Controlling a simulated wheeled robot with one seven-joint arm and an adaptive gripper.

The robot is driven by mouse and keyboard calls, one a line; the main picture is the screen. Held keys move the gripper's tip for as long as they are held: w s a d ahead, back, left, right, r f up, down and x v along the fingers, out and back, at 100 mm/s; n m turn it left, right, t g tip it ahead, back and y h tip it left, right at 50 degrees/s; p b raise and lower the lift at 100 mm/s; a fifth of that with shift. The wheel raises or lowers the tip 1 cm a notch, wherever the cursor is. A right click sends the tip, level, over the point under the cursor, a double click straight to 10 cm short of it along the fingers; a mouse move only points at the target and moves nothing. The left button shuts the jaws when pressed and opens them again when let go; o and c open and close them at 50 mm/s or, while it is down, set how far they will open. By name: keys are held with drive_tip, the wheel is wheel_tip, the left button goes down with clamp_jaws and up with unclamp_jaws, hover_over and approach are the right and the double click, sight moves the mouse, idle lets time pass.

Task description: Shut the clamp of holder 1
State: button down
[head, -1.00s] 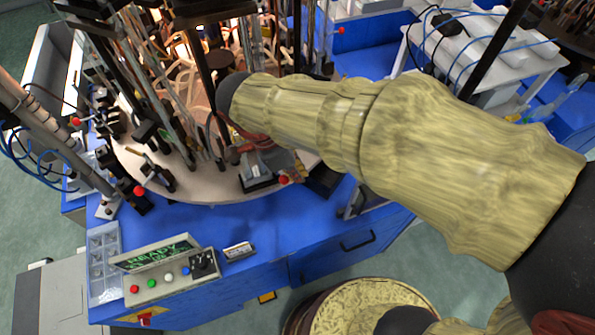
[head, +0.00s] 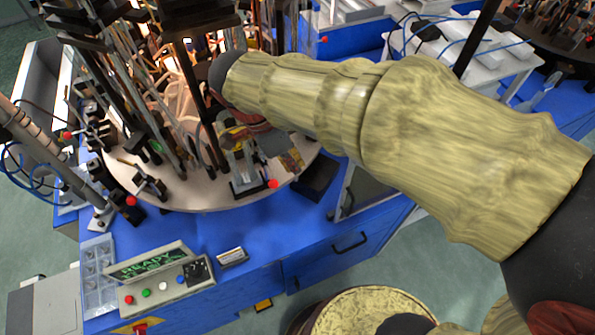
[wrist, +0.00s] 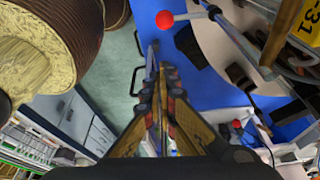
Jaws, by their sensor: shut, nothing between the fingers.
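A clamp lever with a red ball end (head: 273,184) sits at the front right edge of the round turntable (head: 205,197), at the foot of a holder (head: 243,183). A red ball (wrist: 164,19) on a metal lever shows at the top of the wrist view. I cannot read which number this holder has. My gripper (wrist: 165,74) is shut and empty, its fingertips below the red ball in the wrist picture and apart from it. In the head view my forearm covers much of the gripper and the holder's upper part.
Other holders with red-ended levers (head: 131,201) and upright rods crowd the turntable. A control panel (head: 160,290) reads READY on the blue bench (head: 265,225).

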drive_tip(key=v, duration=0.4)
idle(0.6)
drive_tip(key=s+d+r+n+t+y, duration=0.1)
drive_tip(key=s+d+n, duration=0.2)
drive_tip(key=d, duration=0.4)
drive_tip(key=s+d+n+t+y, duration=0.1)
drive_tip(key=s+d+n+t, duration=0.1)
drive_tip(key=d+n, duration=0.4)
drive_tip(key=s+d+r+n+t+y, duration=0.1)
drive_tip(key=s+d+n, duration=0.3)
drive_tip(key=d, duration=0.4)
drive_tip(key=shift+s+r+n+t, duration=0.3)
drive_tip(key=shift+s+r+n, duration=0.05)
drive_tip(key=shift+n, duration=0.35)
